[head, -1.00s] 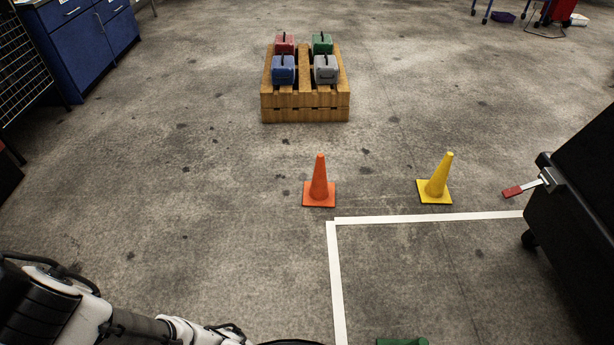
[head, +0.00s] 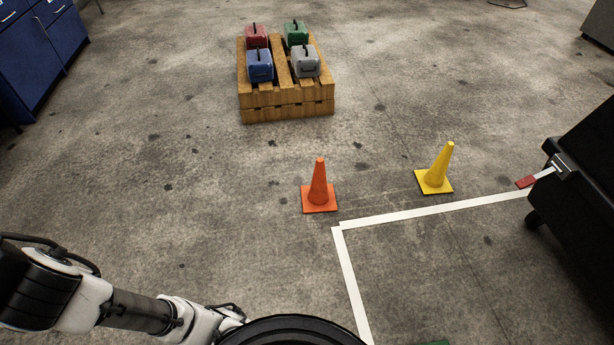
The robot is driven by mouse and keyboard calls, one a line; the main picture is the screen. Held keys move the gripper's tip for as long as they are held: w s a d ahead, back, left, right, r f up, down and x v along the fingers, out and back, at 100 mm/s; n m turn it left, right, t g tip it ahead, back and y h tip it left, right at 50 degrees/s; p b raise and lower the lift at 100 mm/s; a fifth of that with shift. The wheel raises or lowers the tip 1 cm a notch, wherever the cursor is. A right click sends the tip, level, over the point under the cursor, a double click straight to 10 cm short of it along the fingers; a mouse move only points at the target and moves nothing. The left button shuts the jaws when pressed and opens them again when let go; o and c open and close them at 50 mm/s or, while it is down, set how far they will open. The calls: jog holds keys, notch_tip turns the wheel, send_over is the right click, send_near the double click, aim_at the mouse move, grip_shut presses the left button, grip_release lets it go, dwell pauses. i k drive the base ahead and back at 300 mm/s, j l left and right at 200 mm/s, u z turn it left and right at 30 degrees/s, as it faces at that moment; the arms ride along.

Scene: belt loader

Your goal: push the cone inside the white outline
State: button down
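An orange cone (head: 319,188) stands upright on the floor in the head view, just beyond the corner of the white outline (head: 440,208) and apart from it. A yellow cone (head: 437,172) stands upright to its right, also beyond the far white line. A small piece of something green (head: 434,343) shows at the bottom edge, right of the outline's left line; most of it is cut off. My arm reaches in from the lower left, and my gripper is not visible.
A wooden pallet stack (head: 288,98) with red, blue, green and grey cases stands at the back. A dark wheeled machine (head: 580,190) with a red-tipped handle (head: 526,182) stands at the right. Blue cabinets (head: 40,55) stand at the far left. The floor between is clear.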

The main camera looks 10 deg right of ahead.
aim_at(320, 197)
jog(key=i+j+z, duration=0.25)
jog(key=i+j, duration=0.4)
jog(key=i, duration=0.3)
jog(key=i+j+z, duration=0.3)
jog(key=i+j, duration=1)
jog(key=i+j+z, duration=0.15)
jog(key=i+j, duration=0.3)
jog(key=j, duration=0.2)
